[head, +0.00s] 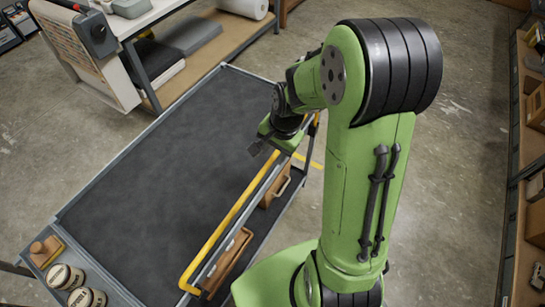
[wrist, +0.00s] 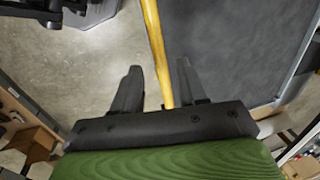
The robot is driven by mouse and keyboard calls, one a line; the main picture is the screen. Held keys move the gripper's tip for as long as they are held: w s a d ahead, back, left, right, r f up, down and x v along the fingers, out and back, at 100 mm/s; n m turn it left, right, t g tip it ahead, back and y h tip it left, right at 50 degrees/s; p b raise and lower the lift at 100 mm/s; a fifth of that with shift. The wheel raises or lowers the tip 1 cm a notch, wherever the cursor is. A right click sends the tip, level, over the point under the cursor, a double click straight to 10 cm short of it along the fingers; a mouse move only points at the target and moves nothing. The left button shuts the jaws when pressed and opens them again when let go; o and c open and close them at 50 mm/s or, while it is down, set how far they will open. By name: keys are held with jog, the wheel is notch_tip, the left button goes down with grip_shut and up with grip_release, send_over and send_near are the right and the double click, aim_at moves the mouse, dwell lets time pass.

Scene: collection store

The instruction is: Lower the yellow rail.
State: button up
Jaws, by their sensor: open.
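The yellow rail (head: 228,219) runs lengthwise along the right side of a dark-topped cart (head: 150,180), with a bent near end. Its far part passes behind my gripper and arm. In the wrist view my gripper (wrist: 159,84) is open, with one finger on each side of the rail (wrist: 155,48). The rail lies closer to the right finger in that view. I cannot tell whether either finger touches it.
Wooden drawers or boxes (head: 228,262) sit below the rail on the cart's side. Round tins (head: 66,277) stand at the cart's near left corner. A workbench (head: 150,20) is behind the cart, and shelving (head: 529,150) is at the right. The cart's dark top is bare.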

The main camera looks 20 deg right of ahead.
jog(key=f, duration=0.2)
jog(key=shift+w+a+f, duration=0.15)
jog(key=shift+w+f, duration=0.1)
jog(key=shift+f, duration=0.1)
grip_shut()
